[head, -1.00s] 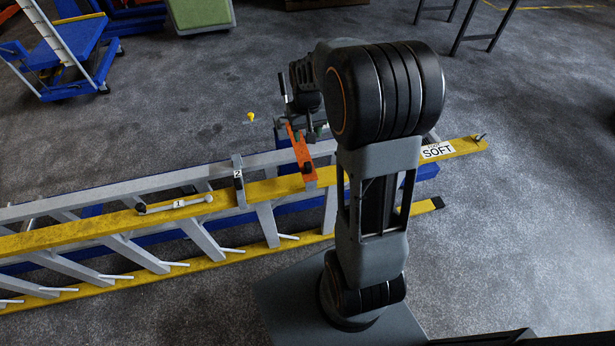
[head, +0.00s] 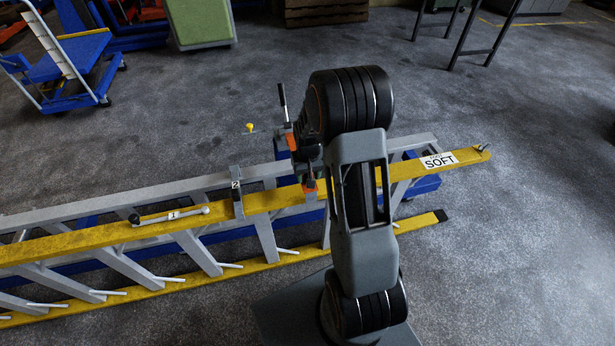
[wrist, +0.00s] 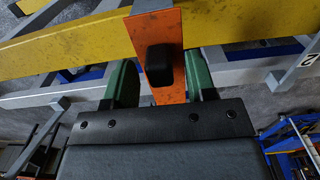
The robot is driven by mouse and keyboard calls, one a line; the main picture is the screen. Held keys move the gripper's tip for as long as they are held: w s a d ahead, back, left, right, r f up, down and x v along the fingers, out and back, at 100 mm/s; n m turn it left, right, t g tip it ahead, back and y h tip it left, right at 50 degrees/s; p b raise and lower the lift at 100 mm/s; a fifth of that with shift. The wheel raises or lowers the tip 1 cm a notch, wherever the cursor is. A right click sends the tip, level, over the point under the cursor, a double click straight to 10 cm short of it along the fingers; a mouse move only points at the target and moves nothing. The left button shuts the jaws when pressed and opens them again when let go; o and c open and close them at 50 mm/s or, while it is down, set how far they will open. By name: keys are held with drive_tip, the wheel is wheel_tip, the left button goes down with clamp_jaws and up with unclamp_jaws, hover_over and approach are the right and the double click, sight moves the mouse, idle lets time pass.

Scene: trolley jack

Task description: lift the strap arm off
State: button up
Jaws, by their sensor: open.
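An orange strap arm (wrist: 167,92) lies across the yellow ladder rail (wrist: 60,48), with a black block (wrist: 160,65) on its face. In the head view only bits of the orange arm (head: 292,141) show past my arm. My gripper (wrist: 157,72) is open, with one green finger on each side of the orange arm; I cannot tell whether either touches it. A grey bracket marked 2 (head: 237,192) sits on the rail to the left. A bar-shaped tool marked 1 (head: 172,216) lies on the rail further left.
The ladder lies along a blue trolley or frame (head: 424,186). A sign reading SOFT (head: 440,160) is on the rail at right. A small yellow knob (head: 249,127) and an upright lever (head: 283,100) stand behind. Open grey floor lies beyond.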

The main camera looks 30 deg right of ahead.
drive_tip(key=shift+f, duration=0.35)
clamp_jaws()
idle(0.3)
